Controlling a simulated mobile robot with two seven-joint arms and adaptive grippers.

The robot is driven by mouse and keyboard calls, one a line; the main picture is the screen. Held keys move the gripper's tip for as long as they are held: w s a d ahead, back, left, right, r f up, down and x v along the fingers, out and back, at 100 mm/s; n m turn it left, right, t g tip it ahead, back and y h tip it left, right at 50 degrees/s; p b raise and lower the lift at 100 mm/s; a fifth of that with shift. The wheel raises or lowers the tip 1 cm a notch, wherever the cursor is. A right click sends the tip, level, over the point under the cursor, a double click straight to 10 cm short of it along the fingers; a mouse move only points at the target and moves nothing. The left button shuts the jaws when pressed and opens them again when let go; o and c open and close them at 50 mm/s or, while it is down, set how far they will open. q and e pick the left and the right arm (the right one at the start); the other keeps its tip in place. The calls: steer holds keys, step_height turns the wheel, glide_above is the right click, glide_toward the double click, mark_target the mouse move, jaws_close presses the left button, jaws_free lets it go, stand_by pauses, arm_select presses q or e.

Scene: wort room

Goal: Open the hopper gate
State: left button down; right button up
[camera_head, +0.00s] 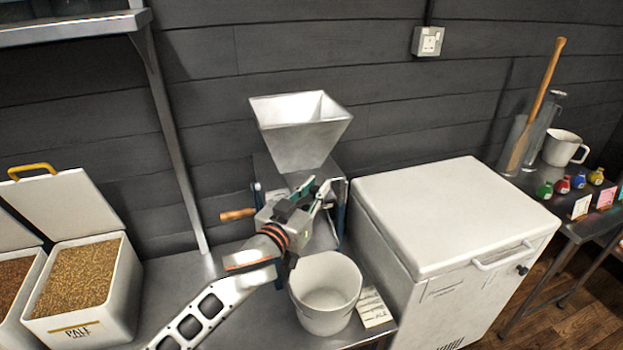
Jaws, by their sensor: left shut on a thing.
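The hopper (300,140) is a pale metal funnel on top of the mill (335,190), against the dark plank wall. My left gripper (318,192) reaches in from the lower left and is just under the hopper, in front of the mill. Its fingers are shut on the small hopper gate at the funnel's neck. The gripper hides most of the gate, so how far it stands open cannot be told. The mill's wooden crank handle (238,214) sticks out to the left. My right gripper is not in view.
A white bucket (326,290) stands on the metal bench below my gripper, with a paper card (374,308) beside it. A white chest (450,230) stands close on the right. An open bin of pale malt (75,280) is at the left.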

arm_select(q)
steer(key=shift+s, duration=0.15)
steer(key=c, duration=1.9)
jaws_free()
steer(key=v, duration=1.2)
steer(key=s+a+f+n+g+y, duration=0.1)
steer(key=s+a+f, duration=0.2)
steer(key=f, duration=0.6)
steer(key=s+a+f+g+y, duration=0.1)
steer(key=s+a+f+y, duration=0.15)
steer(key=f, duration=0.55)
steer(key=s+a+f+g, duration=0.1)
steer(key=s+a+f, duration=0.2)
steer(key=s+f, duration=0.2)
steer(key=s+a+f+g+y, duration=0.1)
steer(key=s+a+f, duration=0.2)
steer(key=s+f, duration=0.2)
steer(key=s+a+f+g+y, duration=0.1)
steer(key=s+a+f, duration=0.3)
steer(key=f, duration=0.3)
steer(key=shift+s+a+f, duration=0.1)
steer(key=shift+s+f, duration=0.25)
steer(key=shift+s, duration=0.5)
